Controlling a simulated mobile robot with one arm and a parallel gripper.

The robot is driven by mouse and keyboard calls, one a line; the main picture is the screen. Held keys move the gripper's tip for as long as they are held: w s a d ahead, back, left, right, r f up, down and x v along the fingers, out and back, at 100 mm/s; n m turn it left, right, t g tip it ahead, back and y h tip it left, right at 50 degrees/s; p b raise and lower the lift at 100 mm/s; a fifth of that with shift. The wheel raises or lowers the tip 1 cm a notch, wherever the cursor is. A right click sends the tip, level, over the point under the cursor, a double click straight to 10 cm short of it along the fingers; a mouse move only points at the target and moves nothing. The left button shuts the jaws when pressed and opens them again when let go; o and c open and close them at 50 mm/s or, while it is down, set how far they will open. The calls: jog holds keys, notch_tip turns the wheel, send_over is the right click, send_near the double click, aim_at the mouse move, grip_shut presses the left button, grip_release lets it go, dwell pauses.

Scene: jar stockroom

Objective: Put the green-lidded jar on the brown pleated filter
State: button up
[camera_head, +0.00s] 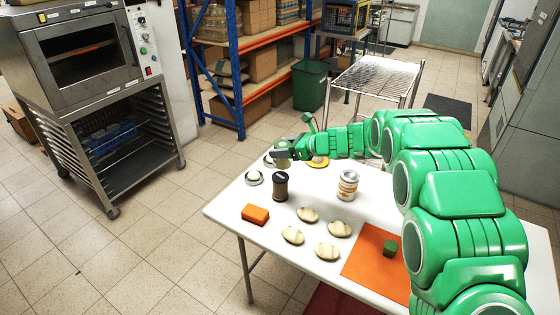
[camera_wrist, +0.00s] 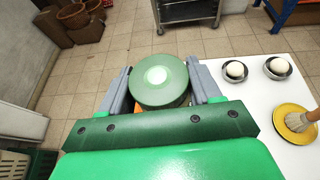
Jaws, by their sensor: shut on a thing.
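The green-lidded jar (camera_wrist: 158,80) sits upright between the two grey fingers of my gripper (camera_wrist: 160,92) in the wrist view. Its round lid, with a pale disc at its middle, faces the camera. In the head view my gripper (camera_head: 283,151) is at the far left part of the table, raised above it, and little of the jar shows. I cannot make out a brown pleated filter in either view; it may be hidden by my arm or the held jar.
On the white table (camera_head: 225,210) stand a dark-lidded jar (camera_head: 281,187) and a pale jar (camera_head: 348,186). An orange block (camera_head: 255,214), several cream rounded pieces (camera_head: 308,214), an orange mat (camera_head: 362,262) with a green cube (camera_head: 390,248), and a yellow plate (camera_wrist: 277,118) lie there too.

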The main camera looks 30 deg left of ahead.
jog(key=w+a+f, duration=0.2)
jog(key=w+f, duration=0.1)
jog(key=f, duration=0.2)
jog(key=shift+w+a+f, duration=0.15)
jog(key=shift+w+a, duration=0.05)
jog(key=shift+a, duration=0.2)
jog(key=shift+f, duration=1.6)
jog(key=shift+a+f, duration=0.1)
jog(key=o, duration=1.5)
jog(key=shift+c, duration=0.2)
jog(key=shift+w+d+r, duration=0.1)
jog(key=shift+d+r, duration=0.3)
jog(key=shift+d, duration=0.15)
jog(key=s+v, duration=0.1)
jog(key=v, duration=0.9)
jog(key=shift+w+d, duration=0.35)
jog(key=shift+w, duration=0.05)
